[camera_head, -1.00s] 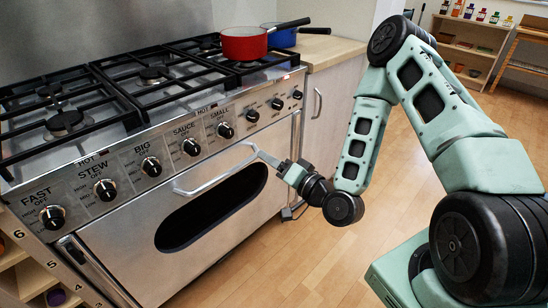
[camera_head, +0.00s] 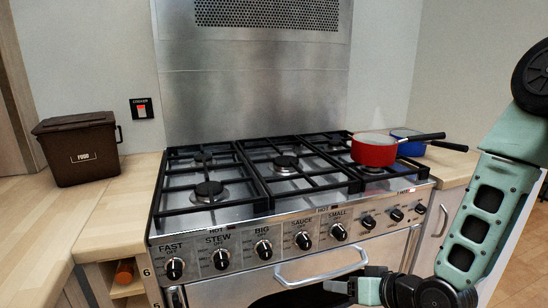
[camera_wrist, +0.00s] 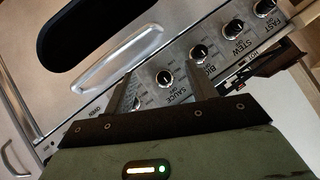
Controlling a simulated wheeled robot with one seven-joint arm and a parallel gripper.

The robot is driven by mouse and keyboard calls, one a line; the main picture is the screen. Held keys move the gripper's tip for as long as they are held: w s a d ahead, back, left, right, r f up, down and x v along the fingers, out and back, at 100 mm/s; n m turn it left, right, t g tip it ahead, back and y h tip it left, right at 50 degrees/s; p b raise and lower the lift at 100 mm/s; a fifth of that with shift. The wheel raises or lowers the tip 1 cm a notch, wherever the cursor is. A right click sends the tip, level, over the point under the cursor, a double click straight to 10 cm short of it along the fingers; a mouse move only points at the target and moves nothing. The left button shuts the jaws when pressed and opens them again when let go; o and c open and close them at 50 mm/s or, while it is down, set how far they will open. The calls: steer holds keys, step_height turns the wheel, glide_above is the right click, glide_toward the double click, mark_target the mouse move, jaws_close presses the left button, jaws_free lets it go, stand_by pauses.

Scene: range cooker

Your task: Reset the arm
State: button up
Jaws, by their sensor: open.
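My gripper (camera_head: 342,286) is in front of the range cooker (camera_head: 240,287), low and near the right end of the oven door handle (camera_head: 320,267). In the wrist view my gripper (camera_wrist: 166,88) has its two fingers apart with nothing held between them. The fingers point toward the cooker front, with the handle (camera_wrist: 118,58) and the knob row (camera_wrist: 165,77) beyond them. I cannot tell whether a finger touches the handle. My arm folds down from the right side of the head view.
A brown food bin (camera_head: 80,150) stands on the left wooden counter (camera_head: 112,212). Open floor (camera_head: 515,250) shows at the right.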

steer(key=s+a+r+n+g+h+p, duration=0.1)
steer(key=s+r+n+g+h+p, duration=0.4)
steer(key=s+r, duration=1.4)
steer(key=s+g+h+p, duration=0.1)
steer(key=s+g, duration=0.2)
steer(key=s, duration=0.1)
steer(key=shift+a+r+n+g+h, duration=0.3)
steer(key=shift+a+r+g+h, duration=0.05)
steer(key=shift+a+g+h, duration=0.05)
